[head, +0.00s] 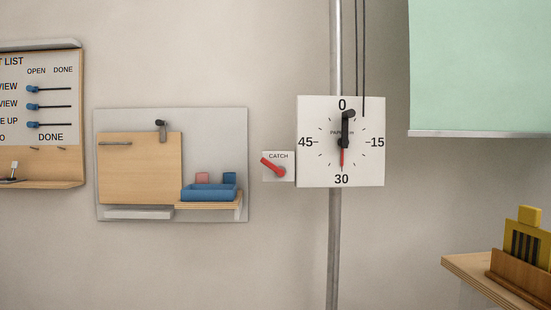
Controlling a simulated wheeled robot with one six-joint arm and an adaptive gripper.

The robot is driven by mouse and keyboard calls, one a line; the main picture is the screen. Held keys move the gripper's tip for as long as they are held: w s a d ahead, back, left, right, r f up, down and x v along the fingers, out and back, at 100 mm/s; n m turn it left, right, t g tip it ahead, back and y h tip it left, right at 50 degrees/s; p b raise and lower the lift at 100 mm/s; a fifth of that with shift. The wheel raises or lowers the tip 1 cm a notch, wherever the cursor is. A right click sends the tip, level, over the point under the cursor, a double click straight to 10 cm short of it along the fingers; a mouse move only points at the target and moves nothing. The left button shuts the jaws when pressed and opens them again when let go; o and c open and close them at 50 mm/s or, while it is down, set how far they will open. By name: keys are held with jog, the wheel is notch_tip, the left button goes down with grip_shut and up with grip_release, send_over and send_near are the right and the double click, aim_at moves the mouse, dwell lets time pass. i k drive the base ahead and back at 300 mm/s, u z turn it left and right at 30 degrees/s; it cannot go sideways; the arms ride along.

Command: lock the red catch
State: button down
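The red catch (271,165) is a short red lever on a small white plate (287,174) labelled CATCH, on the wall near the middle of the head view. The lever is tilted, running from its upper left end down to a dark pivot at its lower right. The plate sits just left of a white dial. My gripper is not in this view.
The white dial (318,172) with black and red hands is in front of a vertical metal pole (334,250). A wooden panel with a dark hook (162,130) and a blue tray (208,193) are to the left. A wooden shelf (466,265) with a card holder is at lower right.

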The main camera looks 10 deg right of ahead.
aim_at(280, 171)
jog(key=u, duration=1.1)
jog(key=i, duration=0.6)
jog(key=z, duration=1.9)
